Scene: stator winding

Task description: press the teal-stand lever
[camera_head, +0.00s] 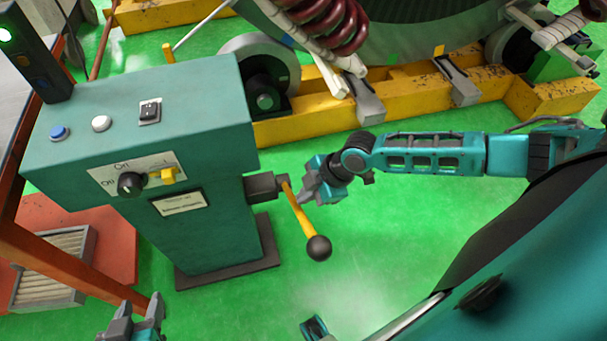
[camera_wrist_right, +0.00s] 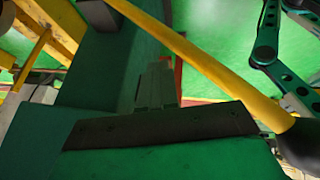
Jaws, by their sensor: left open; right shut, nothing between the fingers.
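The teal stand (camera_head: 215,230) is at the left in the head view. Its lever (camera_head: 301,215) sticks out from the stand's right side, a yellow rod slanting down to a black ball knob (camera_head: 319,248). In the right wrist view the lever (camera_wrist_right: 205,62) crosses diagonally, with its dark knob at the right edge. My right gripper (camera_head: 305,197) is shut and empty, close beside the rod; its fingers (camera_wrist_right: 157,80) show below the rod in the wrist view. I cannot tell whether they touch it. My left gripper (camera_head: 135,322) is open at the bottom left, apart from the stand.
The stand's top carries a blue button (camera_head: 59,132), a white button (camera_head: 101,123) and a black switch (camera_head: 149,111). A yellow frame (camera_head: 310,122) with rollers runs behind. A red-framed table (camera_head: 40,250) stands at the left. The green floor right of the lever is clear.

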